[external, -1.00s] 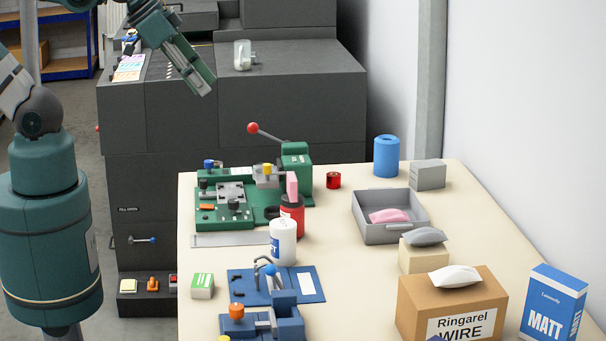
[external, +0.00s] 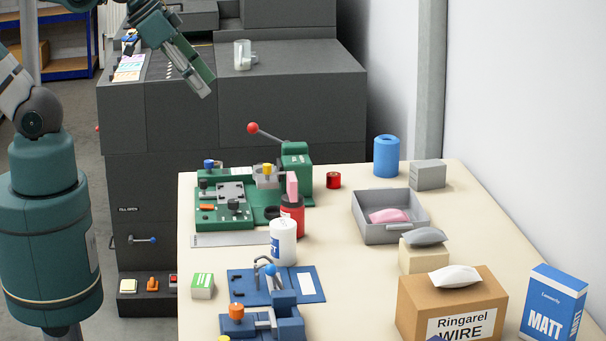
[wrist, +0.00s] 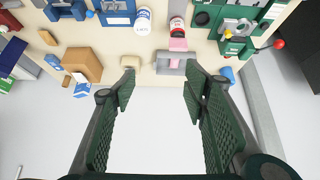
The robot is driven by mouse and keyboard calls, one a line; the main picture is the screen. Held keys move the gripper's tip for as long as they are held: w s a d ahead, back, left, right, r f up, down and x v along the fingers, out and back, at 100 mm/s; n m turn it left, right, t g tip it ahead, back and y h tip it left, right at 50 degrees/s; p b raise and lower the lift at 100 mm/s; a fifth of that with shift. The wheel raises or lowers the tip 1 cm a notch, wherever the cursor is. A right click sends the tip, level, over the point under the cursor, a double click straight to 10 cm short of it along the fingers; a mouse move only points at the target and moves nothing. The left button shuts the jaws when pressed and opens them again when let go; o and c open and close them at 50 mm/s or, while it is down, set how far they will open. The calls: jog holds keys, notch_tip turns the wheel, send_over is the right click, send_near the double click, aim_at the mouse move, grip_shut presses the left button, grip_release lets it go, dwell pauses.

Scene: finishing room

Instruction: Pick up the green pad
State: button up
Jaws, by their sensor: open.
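I cannot make out a green pad for certain in either view. A pink pad (external: 389,216) lies in the grey tray (external: 405,236). A grey pad (external: 425,236) lies on a small beige box, and a white pad (external: 456,275) on a cardboard box. In the wrist view a green item (wrist: 5,86) is cut off at the left edge; I cannot tell what it is.
The cream table carries a green fixture (external: 225,215) with a red-knobbed lever, a blue fixture (external: 310,285), a white bottle (external: 284,242), a red bottle (external: 293,222) and a small green-and-white box (external: 202,286). A blue-and-white MATT box (external: 552,302) stands at the right.

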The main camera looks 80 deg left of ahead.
jog(key=d+f+n+g+h+b, duration=0.1)
jog(key=d+f+n+b, duration=0.15)
jog(key=f, duration=0.25)
jog(key=w+d+f+n+g+b, duration=0.1)
jog(key=d+f+n+b, duration=0.15)
jog(key=f, duration=0.35)
jog(key=d+f+n+g+h+b, duration=0.1)
jog(key=d+f+n+b, duration=0.15)
jog(key=f, duration=0.25)
jog(key=n+g+h+b, duration=0.2)
jog(key=n+g+b, duration=0.2)
jog(key=n+b, duration=0.35)
send_near(202, 280)
jog(key=shift+w+f+n+g, duration=0.2)
jog(key=shift+f+n+g, duration=0.1)
jog(key=shift+f+n, duration=0.25)
jog(key=shift+h, duration=0.3)
jog(key=shift+x, duration=1.3)
jog(key=shift+f, duration=0.1)
jog(key=shift+b+x, duration=1)
jog(key=shift+x, duration=1.5)
